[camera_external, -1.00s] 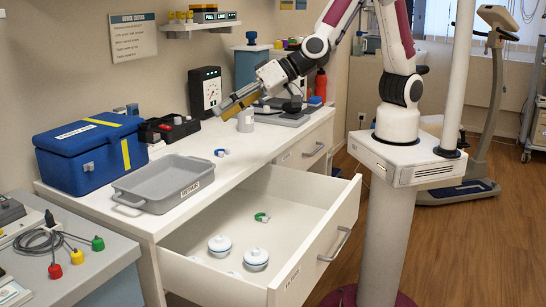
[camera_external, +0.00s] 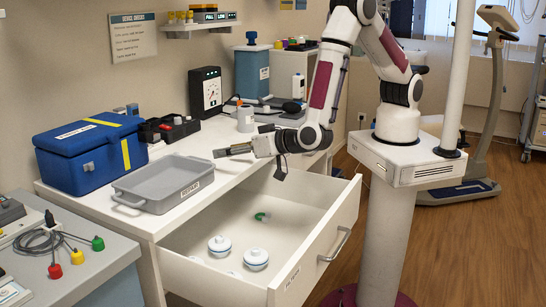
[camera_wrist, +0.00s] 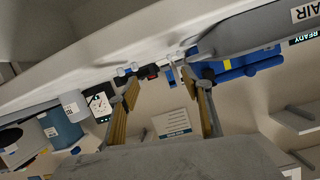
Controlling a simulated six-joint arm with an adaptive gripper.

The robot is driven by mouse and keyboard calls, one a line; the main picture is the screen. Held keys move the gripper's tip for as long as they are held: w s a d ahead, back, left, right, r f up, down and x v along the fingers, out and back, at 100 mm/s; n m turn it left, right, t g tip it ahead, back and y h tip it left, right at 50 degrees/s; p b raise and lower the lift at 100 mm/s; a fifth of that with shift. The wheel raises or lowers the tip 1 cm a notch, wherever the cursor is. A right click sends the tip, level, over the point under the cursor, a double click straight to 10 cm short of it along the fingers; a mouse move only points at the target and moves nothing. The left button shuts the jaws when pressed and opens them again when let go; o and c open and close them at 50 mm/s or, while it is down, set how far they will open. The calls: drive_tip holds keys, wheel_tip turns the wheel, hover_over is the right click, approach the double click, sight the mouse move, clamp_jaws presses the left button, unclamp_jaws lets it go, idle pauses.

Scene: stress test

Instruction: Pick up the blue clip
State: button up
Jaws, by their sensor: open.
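My gripper (camera_external: 219,153) is low over the white counter, left of the white bottle, with its jaws pointing left. In the wrist view my gripper (camera_wrist: 168,86) is open, with two tan fingers apart. A small blue piece, likely the blue clip (camera_wrist: 171,77), shows near the counter edge between the fingertips. I cannot tell whether it lies within the jaws or beyond them. In the external view the clip's place on the counter is covered by my gripper.
A grey tray (camera_external: 120,196) stands left of my gripper, with a blue case (camera_external: 88,168) behind it. The open drawer (camera_external: 335,232) below holds white lidded jars (camera_external: 256,259) and a green clip (camera_external: 262,216).

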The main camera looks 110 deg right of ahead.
sight(238, 161)
drive_tip(key=s+f+h, duration=0.1)
drive_tip(key=s+d+f+h, duration=0.1)
drive_tip(key=shift+s+d+g, duration=0.1)
drive_tip(key=shift+s+g, duration=0.2)
drive_tip(key=shift+s, duration=0.1)
drive_tip(key=shift+s+d+f+h, duration=0.2)
drive_tip(key=shift+s+h, duration=0.1)
drive_tip(key=shift+s, duration=0.1)
drive_tip(key=shift+s+d+f+h, duration=0.1)
drive_tip(key=shift+s+f+h, duration=0.05)
drive_tip(key=shift+s+h, duration=0.2)
drive_tip(key=shift+x, duration=1.3)
drive_tip(key=shift+x, duration=2.6)
drive_tip(key=shift+s+d+r, duration=0.1)
drive_tip(key=shift+s+r, duration=0.05)
drive_tip(key=c, duration=0.8)
